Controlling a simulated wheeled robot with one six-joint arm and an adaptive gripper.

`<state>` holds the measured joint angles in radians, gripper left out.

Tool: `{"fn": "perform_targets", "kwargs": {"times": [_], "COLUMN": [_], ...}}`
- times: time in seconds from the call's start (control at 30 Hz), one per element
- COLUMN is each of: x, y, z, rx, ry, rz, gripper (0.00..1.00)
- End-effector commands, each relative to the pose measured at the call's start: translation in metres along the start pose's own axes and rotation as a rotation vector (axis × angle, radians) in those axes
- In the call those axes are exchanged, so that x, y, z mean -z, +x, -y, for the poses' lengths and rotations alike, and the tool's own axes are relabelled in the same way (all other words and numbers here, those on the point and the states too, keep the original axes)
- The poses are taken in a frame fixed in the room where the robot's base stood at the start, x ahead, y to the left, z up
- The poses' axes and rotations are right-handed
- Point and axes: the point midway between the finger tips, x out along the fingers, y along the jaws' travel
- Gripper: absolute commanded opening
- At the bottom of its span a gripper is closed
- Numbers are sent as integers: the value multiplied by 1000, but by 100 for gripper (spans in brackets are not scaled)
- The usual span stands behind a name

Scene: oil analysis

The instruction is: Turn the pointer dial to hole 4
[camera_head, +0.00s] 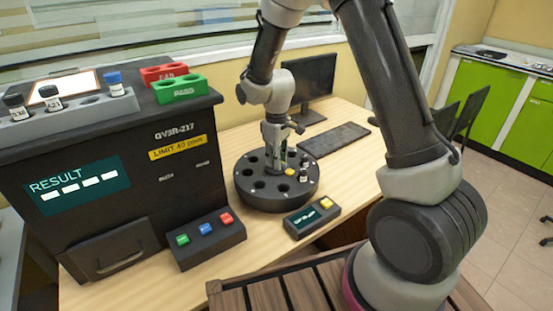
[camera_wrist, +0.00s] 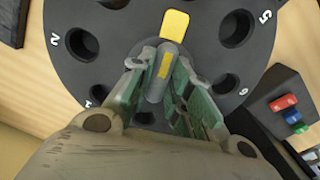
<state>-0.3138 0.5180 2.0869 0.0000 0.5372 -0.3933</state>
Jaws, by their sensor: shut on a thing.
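The dial is a black round disc (camera_head: 257,195) with a ring of holes, on the desk in the head view. My gripper (camera_head: 275,168) points down at its centre. In the wrist view the disc (camera_wrist: 205,12) shows white numbers, with 2 at left and 5 at upper right. My gripper (camera_wrist: 158,85) is shut on a grey central knob (camera_wrist: 154,90) with a yellow stripe. Hole 4's number is not readable.
A small box with a display and yellow button (camera_head: 312,216) stands at the disc's front right. A button box (camera_head: 207,240) and the black analyser (camera_head: 110,170) stand to the left. A keyboard (camera_head: 335,139) and monitor (camera_head: 308,85) are behind.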

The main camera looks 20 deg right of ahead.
Motion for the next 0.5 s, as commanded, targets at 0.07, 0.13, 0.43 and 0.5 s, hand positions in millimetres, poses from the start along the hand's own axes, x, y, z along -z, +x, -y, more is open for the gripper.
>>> {"fn": "perform_targets", "kwargs": {"times": [0.07,0.13,0.43,0.5], "x": [1,1,1,0], "y": [-1,-1,-1,0], "z": [0,0,0,0], "rx": [-1,-1,-1,-1], "ry": [1,1,0,0], "rz": [-2,-2,-2,-1], "gripper": [0,0,41,41]}}
